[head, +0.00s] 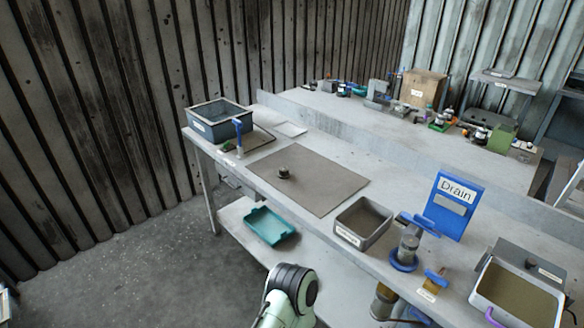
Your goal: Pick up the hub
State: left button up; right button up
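A small dark round part (284,173), which looks like the hub, stands on a flat brown-grey mat (325,188) on the near workbench. It sits near the mat's left-hand side, with nothing touching it from above. It is too small to make out detail. A pale green and black link of one of my arms shows at the bottom centre, in front of the bench. Neither of my grippers is in view.
A blue-grey bin (219,128) and a blue-topped stand (238,137) are left of the mat. A grey tray (363,238), a blue-based fixture (408,244) and a blue "Drain" sign (454,208) stand right. A teal tray (269,226) lies on the lower shelf.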

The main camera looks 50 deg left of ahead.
aim_at(283, 173)
jog(key=j+z, duration=0.1)
jog(key=j, duration=0.45)
jog(key=k+j+z, duration=0.1)
jog(key=j, duration=0.45)
jog(key=j+z, duration=0.1)
jog(key=j, duration=0.4)
jog(key=k+j, duration=0.15)
jog(key=j, duration=0.4)
jog(key=i+z, duration=0.05)
